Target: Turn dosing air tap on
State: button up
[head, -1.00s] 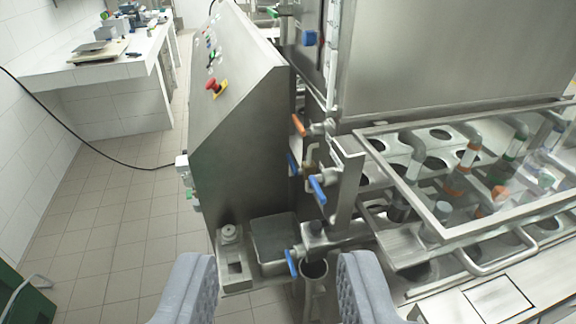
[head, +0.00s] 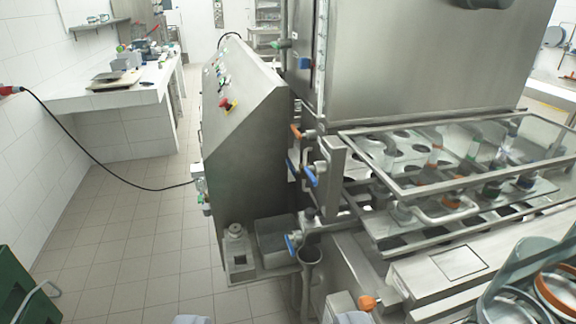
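Several taps show on the steel filling machine (head: 240,130), and I cannot tell from the picture which is the dosing air tap. An orange-handled tap (head: 296,132) sits on the machine's right side. Below it are a blue-handled tap (head: 311,176) and another blue handle (head: 291,168), partly hidden. A lower blue-handled tap (head: 290,245) is by a funnel. A green-handled tap (head: 281,44) and a blue one (head: 304,63) are higher up. Another orange handle (head: 368,302) is at the bottom. My gripper (head: 272,319) shows only its fingertips, wide apart, touching no tap.
A glass-topped frame (head: 400,187) over a plate with holes is at right. Cups (head: 556,290) stand at bottom right. A green crate (head: 22,290) is at bottom left. A tiled bench (head: 115,100) stands behind. The floor (head: 130,240) left of the machine is clear, except for a cable.

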aim_at(291, 167)
jog(key=u, duration=0.3)
jog(key=i, duration=1.6)
jog(key=z, duration=0.2)
